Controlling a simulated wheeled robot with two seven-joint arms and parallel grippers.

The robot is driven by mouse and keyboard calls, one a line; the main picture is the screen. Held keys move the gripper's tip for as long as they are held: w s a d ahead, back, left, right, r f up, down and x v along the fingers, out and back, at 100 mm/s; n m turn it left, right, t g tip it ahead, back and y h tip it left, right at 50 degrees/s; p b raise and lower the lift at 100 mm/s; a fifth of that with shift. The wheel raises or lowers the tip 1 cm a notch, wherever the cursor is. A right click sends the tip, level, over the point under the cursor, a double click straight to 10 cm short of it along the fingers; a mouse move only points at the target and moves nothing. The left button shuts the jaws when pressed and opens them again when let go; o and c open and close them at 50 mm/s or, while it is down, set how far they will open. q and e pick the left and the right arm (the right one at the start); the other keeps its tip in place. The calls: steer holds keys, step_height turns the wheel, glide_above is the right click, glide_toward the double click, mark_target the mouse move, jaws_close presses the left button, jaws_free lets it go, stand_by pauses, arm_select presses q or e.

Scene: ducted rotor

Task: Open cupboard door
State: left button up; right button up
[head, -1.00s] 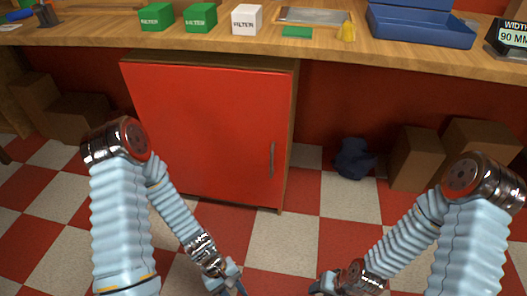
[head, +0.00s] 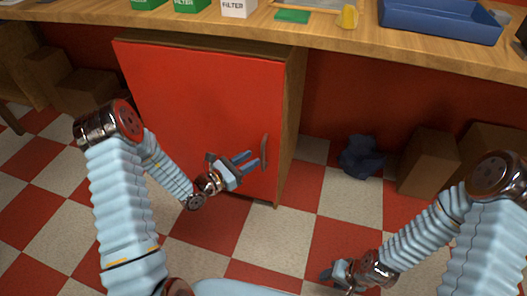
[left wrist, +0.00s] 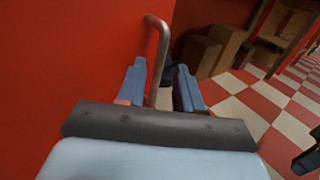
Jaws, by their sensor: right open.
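The red cupboard door (head: 190,100) is shut under the workbench. Its vertical metal handle (head: 264,152) is near the door's right edge. My left gripper (head: 250,162) is open at the handle, its fingers pointing right. In the left wrist view the handle (left wrist: 160,55) rises between the two blue fingers (left wrist: 160,85), closer to the left finger; I cannot tell whether it touches. My right gripper (head: 330,274) is low over the floor, away from the cupboard; its fingertips are small in the head view.
The wooden worktop (head: 330,35) above carries green and white filter boxes (head: 238,8) and a blue tray (head: 440,22). Brown boxes (head: 428,163) and a dark blue bundle (head: 361,157) lie right of the cupboard. The checkered floor in front of the door is clear.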

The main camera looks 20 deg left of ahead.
arm_select(q)
steer(key=x, duration=0.6)
jaws_close()
